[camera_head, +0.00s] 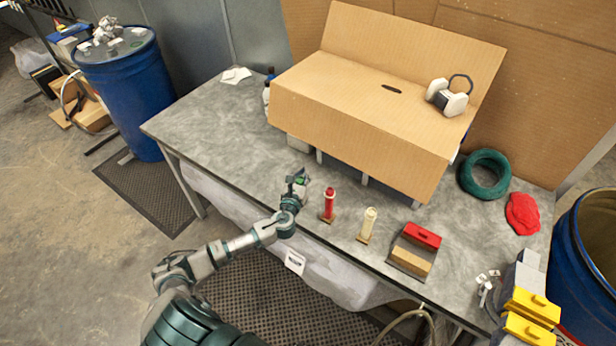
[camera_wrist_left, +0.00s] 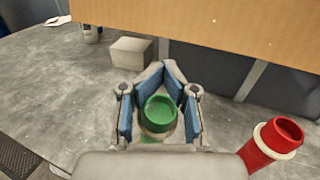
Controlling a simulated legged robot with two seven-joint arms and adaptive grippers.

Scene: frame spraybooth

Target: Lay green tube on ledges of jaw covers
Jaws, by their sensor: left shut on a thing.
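My left gripper (camera_head: 297,182) is over the table's front part, left of the red tube. In the left wrist view its blue-padded fingers (camera_wrist_left: 160,108) are closed around the green tube (camera_wrist_left: 161,113), whose open round top faces the camera. In the head view only a little of the green tube (camera_head: 301,181) shows between the fingers. I cannot tell whether its lower end touches the table. I cannot clearly make out jaw covers with ledges; a red block (camera_head: 422,235) and a tan block (camera_head: 410,260) sit together at the front right. My right gripper is not in view.
A red tube (camera_head: 328,203) and a cream tube (camera_head: 369,223) stand upright near the table's front edge. A large cardboard box (camera_head: 370,100) covers the back middle. A green coil (camera_head: 484,174) and red cloth (camera_head: 522,213) lie right. The left tabletop (camera_head: 215,125) is clear.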

